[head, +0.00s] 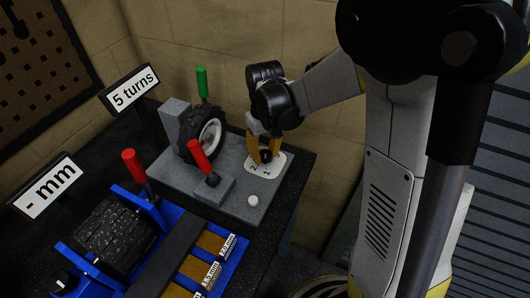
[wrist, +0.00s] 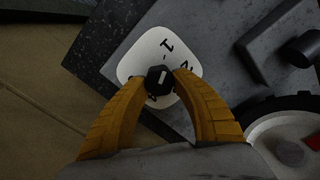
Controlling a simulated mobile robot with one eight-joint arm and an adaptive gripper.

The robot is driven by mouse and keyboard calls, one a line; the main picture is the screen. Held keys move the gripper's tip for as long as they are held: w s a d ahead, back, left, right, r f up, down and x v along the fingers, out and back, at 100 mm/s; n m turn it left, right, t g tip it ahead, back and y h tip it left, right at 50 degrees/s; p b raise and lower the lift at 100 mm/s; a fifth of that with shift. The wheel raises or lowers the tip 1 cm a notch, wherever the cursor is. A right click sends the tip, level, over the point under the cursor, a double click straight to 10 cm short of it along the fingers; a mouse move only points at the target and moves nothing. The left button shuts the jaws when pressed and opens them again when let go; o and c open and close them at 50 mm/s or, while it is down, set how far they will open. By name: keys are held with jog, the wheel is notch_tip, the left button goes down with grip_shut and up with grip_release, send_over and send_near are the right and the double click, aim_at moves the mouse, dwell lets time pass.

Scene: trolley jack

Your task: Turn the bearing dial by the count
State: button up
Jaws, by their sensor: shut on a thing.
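The bearing dial is a small black knob on a white rounded plate (head: 272,172) with printed numbers, at the right end of a grey block. In the wrist view the black knob (wrist: 159,80) shows a pale pointer mark on its top, and the white plate (wrist: 140,58) lies around it. My gripper (head: 264,153) reaches down over the plate from above. Its two yellow fingers are shut on the knob from both sides. The fingers and my wrist hide part of the plate's numbers.
A black wheel (head: 203,132) stands on the grey base (head: 180,176), beside a red-handled lever (head: 200,157) and a green handle (head: 202,82). A white button (head: 253,201) sits near the front. Signs read "5 turns" (head: 133,90) and "- mm" (head: 47,188). A blue tray (head: 228,268) is in front.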

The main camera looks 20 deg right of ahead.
aim_at(265, 153)
jog(key=shift+n, duration=0.5)
jog(key=o, duration=1.2)
notch_tip(265, 153, up, 12)
jog(key=shift+s, duration=0.1)
